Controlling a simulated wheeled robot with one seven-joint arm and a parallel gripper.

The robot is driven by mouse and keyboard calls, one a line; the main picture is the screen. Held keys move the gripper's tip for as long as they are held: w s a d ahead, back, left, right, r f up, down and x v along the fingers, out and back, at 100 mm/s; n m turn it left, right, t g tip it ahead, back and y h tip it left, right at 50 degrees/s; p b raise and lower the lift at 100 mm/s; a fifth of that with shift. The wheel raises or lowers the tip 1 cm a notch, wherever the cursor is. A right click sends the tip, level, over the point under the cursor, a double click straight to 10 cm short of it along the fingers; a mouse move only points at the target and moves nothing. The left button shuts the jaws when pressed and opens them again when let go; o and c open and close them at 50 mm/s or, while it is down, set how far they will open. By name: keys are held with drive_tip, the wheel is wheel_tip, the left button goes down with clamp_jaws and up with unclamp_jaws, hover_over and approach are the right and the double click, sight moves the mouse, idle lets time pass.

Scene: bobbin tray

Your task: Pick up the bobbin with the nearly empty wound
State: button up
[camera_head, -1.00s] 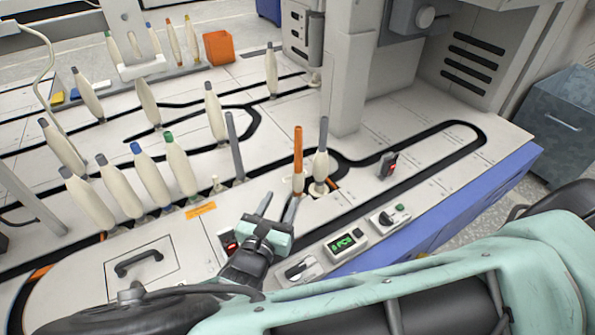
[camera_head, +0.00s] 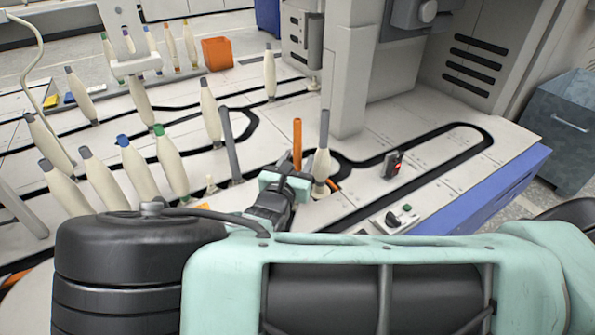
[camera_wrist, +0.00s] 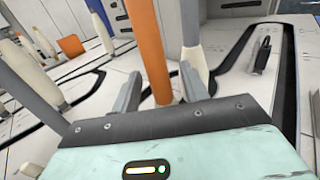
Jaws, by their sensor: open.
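An orange bobbin tube (camera_head: 297,140) stands upright on the machine table. Its visible upper part is bare, and its base is hidden behind my gripper (camera_head: 292,170). In the wrist view the orange tube (camera_wrist: 147,45) rises between the two open fingers of my gripper (camera_wrist: 161,75); I cannot tell whether either finger touches it. Just right of it stands a grey-topped bobbin (camera_head: 323,150) with cream thread on its lower part; it also shows in the wrist view (camera_wrist: 191,25), close by the right finger.
A bare-looking grey tube (camera_head: 229,145) stands to the left. Several full cream bobbins (camera_head: 170,165) stand farther left. A white machine column (camera_head: 350,70) rises behind. The looped track (camera_head: 450,150) at right is mostly clear. An orange box (camera_head: 217,53) sits at the back.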

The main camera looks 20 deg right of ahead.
drive_tip(key=shift+w+d, duration=0.1)
drive_tip(key=shift+w, duration=0.1)
clamp_jaws()
drive_tip(key=shift+r, duration=0.1)
